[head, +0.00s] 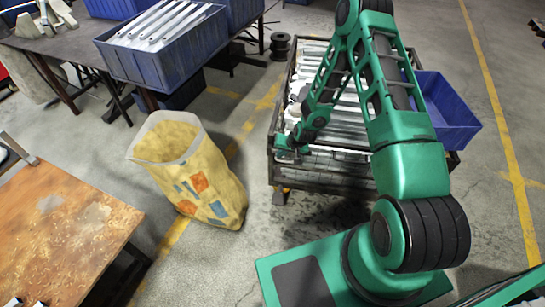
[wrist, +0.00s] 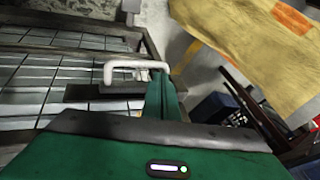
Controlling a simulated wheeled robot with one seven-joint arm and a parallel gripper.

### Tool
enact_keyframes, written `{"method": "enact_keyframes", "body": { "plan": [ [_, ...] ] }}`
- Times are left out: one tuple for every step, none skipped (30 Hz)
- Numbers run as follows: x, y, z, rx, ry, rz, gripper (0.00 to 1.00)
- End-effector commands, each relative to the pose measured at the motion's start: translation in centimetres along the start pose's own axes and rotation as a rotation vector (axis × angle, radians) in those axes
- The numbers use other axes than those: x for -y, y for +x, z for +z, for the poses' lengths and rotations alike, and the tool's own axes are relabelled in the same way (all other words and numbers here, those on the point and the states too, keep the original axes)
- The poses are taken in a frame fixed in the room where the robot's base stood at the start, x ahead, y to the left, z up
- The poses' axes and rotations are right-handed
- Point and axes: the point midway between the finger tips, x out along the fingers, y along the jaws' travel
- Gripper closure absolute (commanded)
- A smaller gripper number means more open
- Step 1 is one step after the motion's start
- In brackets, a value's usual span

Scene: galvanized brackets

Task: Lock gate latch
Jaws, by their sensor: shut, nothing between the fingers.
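The metal cage cart (head: 330,172) stands in front of me, loaded with galvanized brackets (head: 350,115). In the wrist view, a pale U-shaped handle (wrist: 125,66), which looks like the gate latch, sits at the cart's dark frame (wrist: 100,50). My gripper (head: 285,150) is at the cart's near left corner. In the wrist view, my gripper (wrist: 163,98) is shut and empty, with its finger right beside the handle's right end. I cannot tell whether they touch. The latch is too small to make out in the head view.
A yellow sack (head: 190,170) stands on the floor left of the cart. A blue bin (head: 445,110) is at the cart's right. A rusty-topped table (head: 60,240) is at the lower left. A workbench (head: 60,45) holds a blue crate (head: 165,60) of brackets at the back left.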

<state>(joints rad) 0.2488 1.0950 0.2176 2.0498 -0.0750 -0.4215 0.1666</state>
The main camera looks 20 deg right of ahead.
Motion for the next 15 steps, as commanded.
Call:
{"method": "enact_keyframes", "body": {
  "plan": [
    [0.0,0.0,0.0,0.000,0.000,0.000,1.00],
    [0.0,0.0,0.0,0.000,-0.001,0.000,1.00],
    [0.0,0.0,0.0,0.000,-0.001,0.000,1.00],
    [0.0,0.0,0.0,0.000,-0.001,0.000,1.00],
    [0.0,-0.1,0.0,0.000,-0.001,0.000,1.00],
    [-0.1,-0.1,-0.1,0.000,-0.001,0.000,1.00],
    [-0.1,-0.3,-0.1,0.000,-0.001,0.000,1.00],
    [-0.2,-0.4,-0.2,0.000,-0.002,0.000,1.00],
    [-0.4,-0.7,-0.3,0.000,-0.003,0.000,1.00],
    [-0.6,-0.9,-0.4,0.000,-0.003,0.000,1.00],
    [-0.9,-1.2,-0.5,0.000,-0.003,0.000,1.00],
    [-1.2,-1.6,-0.7,0.000,-0.003,0.000,1.00],
    [-1.5,-2.0,-0.8,0.001,-0.004,0.000,1.00],
    [-1.8,-2.4,-1.0,0.001,-0.005,0.000,1.00],
    [-2.0,-3.0,-1.1,0.002,-0.006,-0.002,1.00]
  ]
}}
